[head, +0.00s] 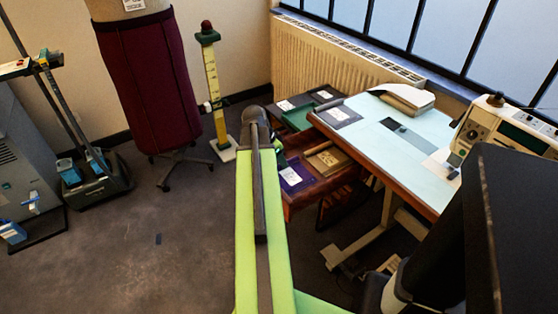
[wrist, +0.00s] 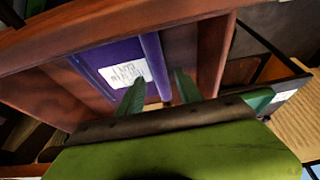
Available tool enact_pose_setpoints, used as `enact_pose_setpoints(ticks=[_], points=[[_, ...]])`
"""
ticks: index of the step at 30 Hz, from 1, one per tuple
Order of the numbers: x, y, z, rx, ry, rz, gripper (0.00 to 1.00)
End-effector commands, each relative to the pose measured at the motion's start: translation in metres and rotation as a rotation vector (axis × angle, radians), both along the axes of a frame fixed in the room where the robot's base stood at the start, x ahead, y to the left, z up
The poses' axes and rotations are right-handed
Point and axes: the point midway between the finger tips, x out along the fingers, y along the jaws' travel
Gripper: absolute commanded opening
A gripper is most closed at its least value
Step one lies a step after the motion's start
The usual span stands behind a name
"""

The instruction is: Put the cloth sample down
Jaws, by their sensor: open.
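A purple cloth sample (wrist: 92,62) with a white printed label lies in a reddish wooden compartment in the wrist view. It has a raised purple strip along its right side. My gripper (wrist: 160,90) is open, its two green fingers on either side of the lower end of that strip; whether they touch it I cannot tell. In the head view the purple sample (head: 299,184) lies in the near left compartment of a wooden tray (head: 318,192), beside my green arm. My gripper's fingers are mostly hidden behind the arm there.
A brown sample (head: 328,159) lies in the compartment to the right, and green and dark samples (head: 298,117) lie behind. A pale-topped table (head: 400,150) stands at right with a machine (head: 505,128). A dress form (head: 150,80) and a yellow post (head: 213,90) stand at left.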

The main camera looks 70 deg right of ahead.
Motion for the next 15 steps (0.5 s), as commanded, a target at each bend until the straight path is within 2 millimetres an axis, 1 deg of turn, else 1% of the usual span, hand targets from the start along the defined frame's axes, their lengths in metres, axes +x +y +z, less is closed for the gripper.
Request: enact_pose_setpoints(ticks=[1, 9, 12, 15], points=[[0.002, 0.004, 0.018, 0.000, 0.000, 0.001, 0.42], [0.014, 0.024, 0.078, 0.000, 0.000, 0.001, 0.42], [0.018, 0.030, 0.093, 0.000, 0.000, 0.000, 0.42], [0.021, 0.033, 0.098, 0.000, 0.000, 0.001, 0.42]])
